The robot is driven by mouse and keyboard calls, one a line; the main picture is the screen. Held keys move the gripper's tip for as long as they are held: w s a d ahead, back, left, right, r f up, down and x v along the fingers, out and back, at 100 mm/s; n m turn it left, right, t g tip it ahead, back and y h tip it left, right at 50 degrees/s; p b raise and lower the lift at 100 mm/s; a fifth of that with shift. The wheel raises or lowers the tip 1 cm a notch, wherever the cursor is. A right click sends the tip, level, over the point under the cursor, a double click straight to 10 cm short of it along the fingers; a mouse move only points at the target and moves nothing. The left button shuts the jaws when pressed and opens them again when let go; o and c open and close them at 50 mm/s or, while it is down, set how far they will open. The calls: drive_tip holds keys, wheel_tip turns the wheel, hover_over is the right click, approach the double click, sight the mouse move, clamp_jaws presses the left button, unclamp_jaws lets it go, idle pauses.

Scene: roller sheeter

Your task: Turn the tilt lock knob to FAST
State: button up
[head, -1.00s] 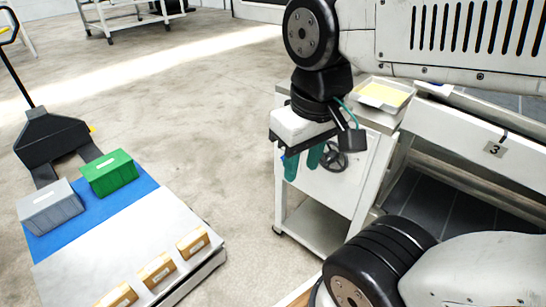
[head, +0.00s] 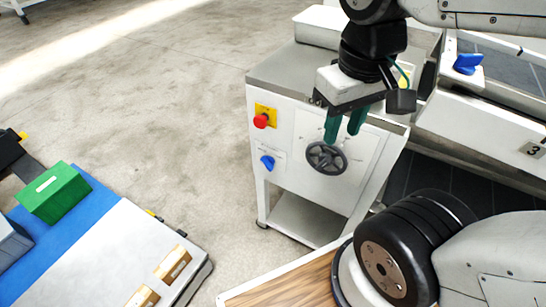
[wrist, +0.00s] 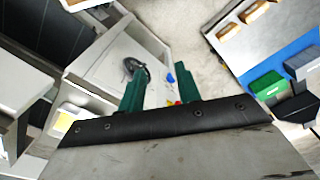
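A blue knob (head: 267,162) sits low on the left of the white machine's front panel (head: 310,185); it also shows in the wrist view (wrist: 170,78). Another blue knob or handle (head: 467,64) sits at upper right. The labels are too small to read, so I cannot tell which is the tilt lock knob or its setting. My gripper (head: 343,136) has two green fingers, apart and empty, pointing down in front of the panel. In the head view they appear just above the grey handwheel (head: 326,158), right of the lower blue knob. In the wrist view the fingers (wrist: 160,70) are also apart.
A red button on a yellow plate (head: 263,117) is above the lower knob. A wooden-topped surface (head: 285,290) is at the bottom. A cart with a blue mat (head: 85,205), a green crate (head: 53,192) and boxes stands left. Bare floor lies between cart and machine.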

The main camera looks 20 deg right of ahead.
drive_tip(key=w+a+f+n+g+h, duration=0.2)
drive_tip(key=w+f+n+g+h, duration=0.15)
drive_tip(key=w+f, duration=0.4)
drive_tip(key=n+t+h, duration=0.8)
drive_tip(key=n+h, duration=0.3)
drive_tip(key=n, duration=1.7)
approach(265, 165)
drive_tip(key=shift+m+y, duration=0.25)
drive_tip(key=x, duration=0.8)
drive_tip(key=shift+w+d+r, duration=0.1)
drive_tip(key=shift+d, duration=0.05)
clamp_jaws()
